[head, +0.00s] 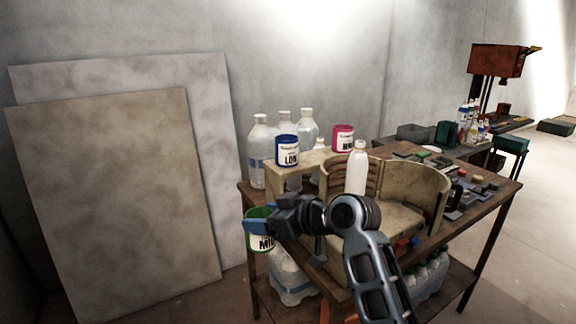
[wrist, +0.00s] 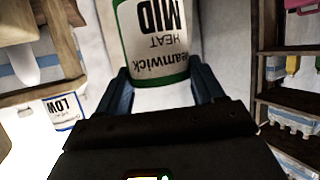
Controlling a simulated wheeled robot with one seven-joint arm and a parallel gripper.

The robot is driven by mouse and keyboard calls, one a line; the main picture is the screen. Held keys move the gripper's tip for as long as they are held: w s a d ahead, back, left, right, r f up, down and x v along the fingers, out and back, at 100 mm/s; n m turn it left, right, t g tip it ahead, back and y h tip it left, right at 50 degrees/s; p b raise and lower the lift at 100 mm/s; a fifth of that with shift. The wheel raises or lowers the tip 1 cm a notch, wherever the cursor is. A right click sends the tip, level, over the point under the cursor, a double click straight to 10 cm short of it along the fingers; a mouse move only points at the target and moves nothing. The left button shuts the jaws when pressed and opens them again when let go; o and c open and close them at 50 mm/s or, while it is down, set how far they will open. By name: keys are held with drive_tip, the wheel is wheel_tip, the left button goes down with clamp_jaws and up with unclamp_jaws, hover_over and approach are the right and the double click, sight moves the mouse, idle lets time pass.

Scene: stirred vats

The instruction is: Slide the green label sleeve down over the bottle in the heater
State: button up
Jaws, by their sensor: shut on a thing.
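The green label sleeve (head: 259,239), white with green rims and marked MID, is in my gripper (head: 262,223), left of the heater and off the table's left edge. In the wrist view the sleeve (wrist: 155,42) sits between the two jaws (wrist: 162,88), which are shut on it. The white bottle (head: 356,170) stands upright in the heater (head: 428,190), a pale open shell with curved walls. The sleeve is apart from the bottle, lower and to its left. My arm hides part of the heater's front.
A blue-rimmed sleeve marked LOW (head: 287,151) and a pink sleeve (head: 343,139) stand on a pale raised ledge (head: 290,172) behind the heater. Clear bottles (head: 258,150) stand at the back left. Small parts crowd the table's right side. Large panels (head: 110,200) lean on the wall.

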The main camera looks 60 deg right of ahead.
drive_tip(key=w+a+f+n+y, duration=0.1)
drive_tip(key=w+a+f, duration=0.2)
drive_tip(key=a+f, duration=2.2)
drive_tip(key=shift+f+y, duration=0.3)
drive_tip(key=shift+f, duration=0.4)
